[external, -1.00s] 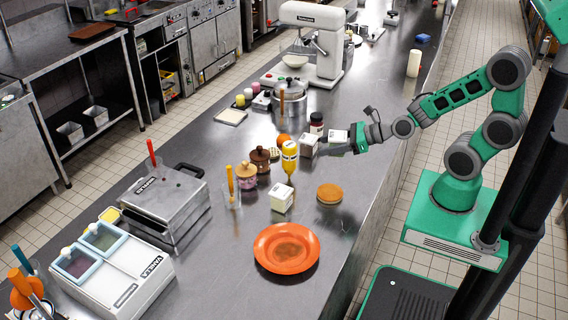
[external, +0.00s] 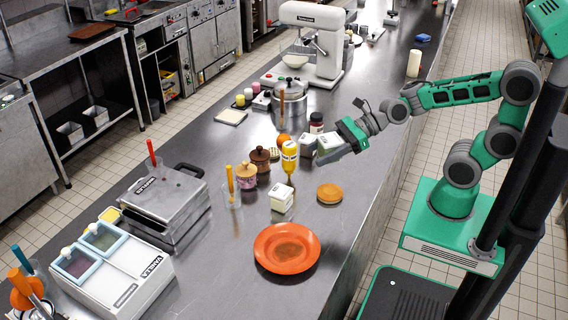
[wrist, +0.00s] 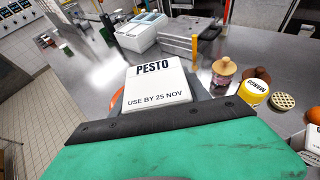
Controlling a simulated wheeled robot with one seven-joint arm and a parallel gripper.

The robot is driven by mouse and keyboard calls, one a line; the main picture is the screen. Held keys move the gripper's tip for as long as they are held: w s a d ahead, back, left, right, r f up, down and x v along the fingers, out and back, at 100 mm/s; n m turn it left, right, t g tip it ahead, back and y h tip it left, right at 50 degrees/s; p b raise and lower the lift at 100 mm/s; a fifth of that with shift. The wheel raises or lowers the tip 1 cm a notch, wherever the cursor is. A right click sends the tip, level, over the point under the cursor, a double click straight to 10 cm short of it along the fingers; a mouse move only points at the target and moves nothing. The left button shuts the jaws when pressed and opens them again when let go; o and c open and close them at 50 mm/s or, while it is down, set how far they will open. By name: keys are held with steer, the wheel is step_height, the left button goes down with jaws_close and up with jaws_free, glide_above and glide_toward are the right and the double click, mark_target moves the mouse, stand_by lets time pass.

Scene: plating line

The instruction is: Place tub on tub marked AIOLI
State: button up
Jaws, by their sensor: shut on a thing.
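My gripper (external: 345,141) is shut on a white tub (external: 329,147), held tilted above the counter. In the wrist view the held tub's lid (wrist: 155,85) reads PESTO and USE BY 25 NOV. A second white tub (external: 307,146) stands just left of the held one, partly hidden behind it; I cannot tell whether they touch. A third white tub (external: 282,198) stands nearer, between the yellow bottle and the orange plate. I cannot read AIOLI on either standing tub in these views.
A yellow bottle (external: 289,157), a brown grinder (external: 260,158) and a dark-lidded jar (external: 316,124) stand close by. An orange plate (external: 287,250) and a round orange-brown item (external: 329,193) lie nearer. The counter (external: 350,215) right of the plate is clear.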

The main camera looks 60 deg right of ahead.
steer(key=w+a+f, duration=0.3)
steer(key=w+f, duration=0.1)
steer(key=w, duration=0.4)
steer(key=p, duration=0.1)
glide_above(273, 192)
step_height(273, 192, down, 5)
steer(key=shift+s+f, duration=0.15)
steer(key=shift+f, duration=0.05)
step_height(273, 192, down, 3)
steer(key=shift+r+p, duration=0.15)
steer(key=shift+p, duration=0.35)
steer(key=shift+w+f, duration=0.2)
steer(key=shift+f, duration=0.2)
steer(key=shift+f, duration=0.2)
steer(key=o, duration=1.6)
steer(key=shift+c, duration=0.2)
steer(key=shift+r, duration=0.1)
